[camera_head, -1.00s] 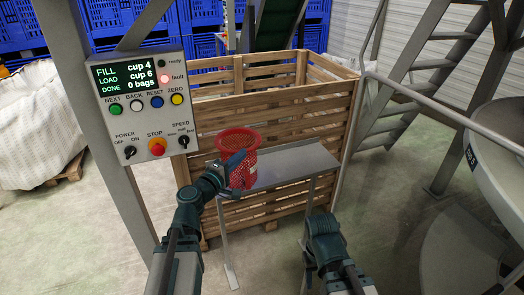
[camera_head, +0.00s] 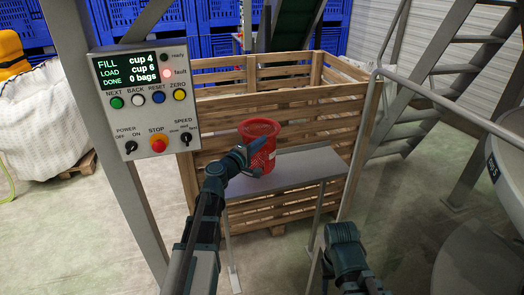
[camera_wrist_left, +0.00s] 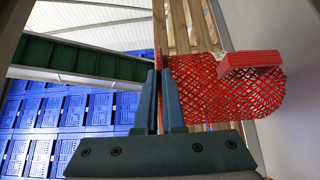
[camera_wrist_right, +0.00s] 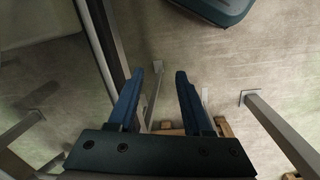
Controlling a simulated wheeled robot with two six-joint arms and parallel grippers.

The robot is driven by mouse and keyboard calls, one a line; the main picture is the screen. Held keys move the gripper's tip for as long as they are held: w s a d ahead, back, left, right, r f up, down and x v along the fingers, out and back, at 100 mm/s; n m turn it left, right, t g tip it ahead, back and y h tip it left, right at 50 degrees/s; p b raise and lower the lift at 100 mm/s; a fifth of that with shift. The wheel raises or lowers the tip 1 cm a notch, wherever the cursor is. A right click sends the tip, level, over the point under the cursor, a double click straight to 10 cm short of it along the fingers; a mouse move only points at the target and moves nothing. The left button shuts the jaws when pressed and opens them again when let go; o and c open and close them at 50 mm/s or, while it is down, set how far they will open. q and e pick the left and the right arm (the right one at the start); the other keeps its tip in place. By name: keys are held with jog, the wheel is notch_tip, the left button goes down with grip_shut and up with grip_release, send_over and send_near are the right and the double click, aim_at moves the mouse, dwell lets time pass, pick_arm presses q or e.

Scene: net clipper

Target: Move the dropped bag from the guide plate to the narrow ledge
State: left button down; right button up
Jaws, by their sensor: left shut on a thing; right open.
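The red mesh bag (camera_head: 262,136) is at the left end of the narrow grey ledge (camera_head: 310,166), in front of the wooden crate. My left gripper (camera_head: 246,157) is shut on the bag's near side. The left wrist view shows the bag's netting (camera_wrist_left: 215,98) beside the closed fingers (camera_wrist_left: 161,80), with a solid red piece (camera_wrist_left: 250,62) on it. I cannot tell whether the bag's bottom touches the ledge. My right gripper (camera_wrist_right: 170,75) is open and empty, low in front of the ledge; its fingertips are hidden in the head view. I cannot identify the guide plate.
The slatted crate (camera_head: 230,108) stands directly behind the ledge. A control panel (camera_head: 147,103) on a post is at the left, with its red fault light lit. A metal rail (camera_head: 440,108) and stairs are at the right. The ledge right of the bag is clear.

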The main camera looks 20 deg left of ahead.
pick_arm(q)
jog(key=shift+f+b, duration=0.5)
jog(key=shift+f, duration=0.4)
jog(key=shift+f, duration=0.2)
jog(key=c, duration=1)
grip_release()
jog(key=v, duration=1.2)
jog(key=shift+r, duration=0.15)
